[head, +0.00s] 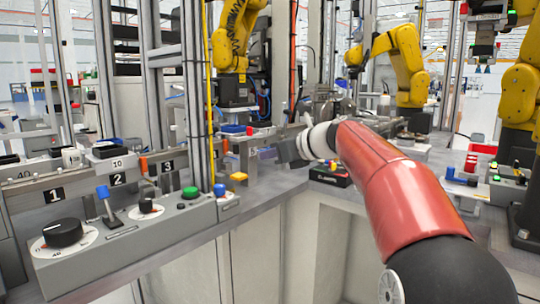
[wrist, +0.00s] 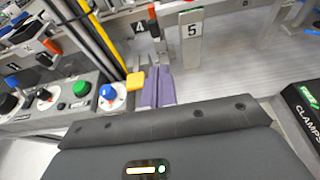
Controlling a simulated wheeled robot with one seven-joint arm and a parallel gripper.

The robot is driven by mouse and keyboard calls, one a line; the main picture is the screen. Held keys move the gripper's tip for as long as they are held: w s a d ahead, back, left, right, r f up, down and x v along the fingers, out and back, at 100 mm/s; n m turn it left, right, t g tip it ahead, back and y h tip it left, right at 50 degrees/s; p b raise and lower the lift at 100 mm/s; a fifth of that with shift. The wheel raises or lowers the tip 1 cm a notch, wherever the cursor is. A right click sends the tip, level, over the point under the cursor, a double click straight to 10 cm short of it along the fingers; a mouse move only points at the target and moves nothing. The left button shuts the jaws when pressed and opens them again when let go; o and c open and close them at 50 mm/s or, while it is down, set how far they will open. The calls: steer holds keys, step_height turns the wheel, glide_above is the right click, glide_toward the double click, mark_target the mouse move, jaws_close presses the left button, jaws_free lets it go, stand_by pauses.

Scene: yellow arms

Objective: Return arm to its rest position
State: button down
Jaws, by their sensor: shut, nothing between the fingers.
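My red and black arm reaches from the lower right into the middle of the head view. My gripper (head: 287,152) is at its far end, above the grey worktop (head: 262,190), to the right of the control panel. In the wrist view the two purplish-grey fingers of my gripper (wrist: 158,88) lie side by side, shut and empty. They point toward the rail with the "4" and "5" plates. The fingertips are small and hard to make out in the head view.
The control panel (head: 130,235) with a black dial, blue lever and green button is at left. A yellow button (wrist: 135,82) shows near my fingers in the wrist view. A clamps box (wrist: 303,112) is at right. Yellow robot arms (head: 395,60) stand behind.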

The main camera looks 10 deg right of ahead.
steer(key=s+a+f+n+g+h, duration=0.2)
steer(key=s+a+f+n, duration=0.1)
steer(key=s+f+n, duration=0.5)
steer(key=s+a+f+n+g+h, duration=0.2)
steer(key=s+a+f+n+h, duration=0.3)
steer(key=s, duration=0.6)
steer(key=s+d+f+n+g, duration=0.1)
steer(key=s+d+f+n, duration=0.2)
steer(key=s+f+n, duration=0.3)
steer(key=s+d+f+n+h, duration=0.1)
steer(key=s+d+f+n, duration=0.2)
steer(key=s+f+n, duration=0.4)
steer(key=s+n, duration=0.2)
steer(key=s, duration=0.2)
steer(key=shift+s+d+f+n+g+h, duration=0.2)
steer(key=shift+s+d+n+g+h, duration=0.1)
steer(key=shift+s+n+g, duration=0.1)
steer(key=shift+w+a+r, duration=0.1)
steer(key=shift+w, duration=0.05)
